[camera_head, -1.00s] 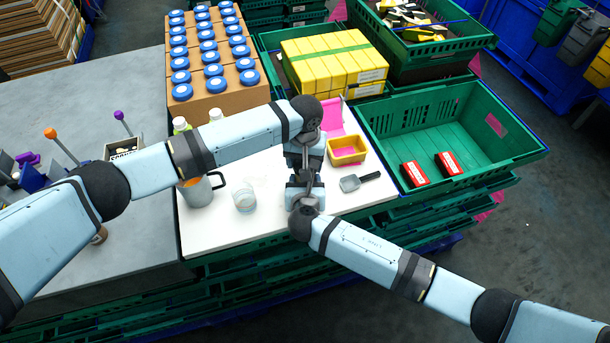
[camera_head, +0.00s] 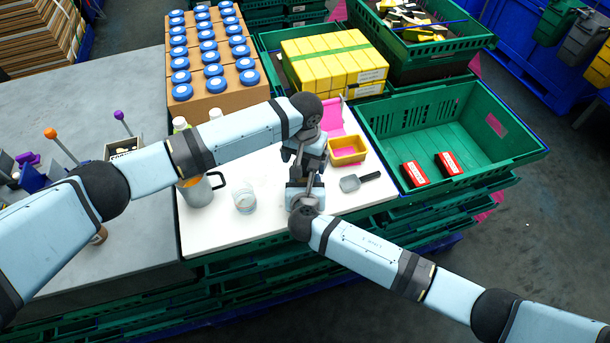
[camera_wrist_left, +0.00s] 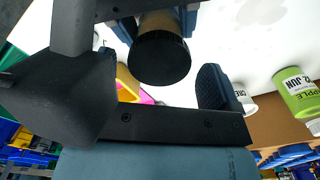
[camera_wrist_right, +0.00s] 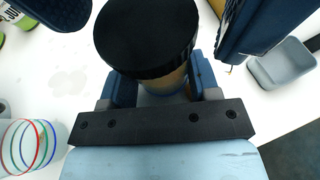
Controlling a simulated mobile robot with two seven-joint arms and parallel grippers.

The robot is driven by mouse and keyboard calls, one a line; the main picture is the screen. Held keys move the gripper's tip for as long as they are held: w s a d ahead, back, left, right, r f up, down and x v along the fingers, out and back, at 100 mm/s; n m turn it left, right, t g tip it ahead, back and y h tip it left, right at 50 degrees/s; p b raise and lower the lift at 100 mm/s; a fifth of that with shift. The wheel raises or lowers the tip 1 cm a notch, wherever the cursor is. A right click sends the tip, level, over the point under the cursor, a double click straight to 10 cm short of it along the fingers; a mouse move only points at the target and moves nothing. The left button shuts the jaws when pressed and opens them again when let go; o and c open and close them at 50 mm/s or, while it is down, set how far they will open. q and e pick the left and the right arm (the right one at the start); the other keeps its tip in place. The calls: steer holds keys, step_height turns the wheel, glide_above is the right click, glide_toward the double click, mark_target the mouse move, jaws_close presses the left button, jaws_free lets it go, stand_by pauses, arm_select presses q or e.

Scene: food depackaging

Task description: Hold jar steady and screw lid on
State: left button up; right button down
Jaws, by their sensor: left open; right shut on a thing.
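The jar, with light brown contents, shows its black lid in the left wrist view (camera_wrist_left: 160,57) and the right wrist view (camera_wrist_right: 147,38). The lid sits on top of the jar; how far it is screwed down cannot be told. My right gripper (camera_head: 304,190) is shut on the jar's body below the lid. My left gripper (camera_head: 307,168) is open above the jar, its fingers spread on either side of the lid and apart from it. In the head view the grippers hide the jar.
A clear glass (camera_head: 244,202) and a grey jug (camera_head: 202,190) stand left of the grippers on the white worktop (camera_head: 250,228). A yellow tray (camera_head: 347,150) and a grey scoop (camera_head: 352,183) lie to the right. A green crate (camera_head: 450,120) with red boxes stands beyond them.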

arm_select(q)
step_height(320, 180, up, 4)
steer(key=shift+f, duration=0.15)
steer(key=shift+c, duration=0.3)
step_height(320, 180, up, 4)
steer(key=n, duration=0.3)
steer(key=shift+f, duration=0.2)
steer(key=shift+f, duration=0.15)
steer(key=shift+f, duration=3.9)
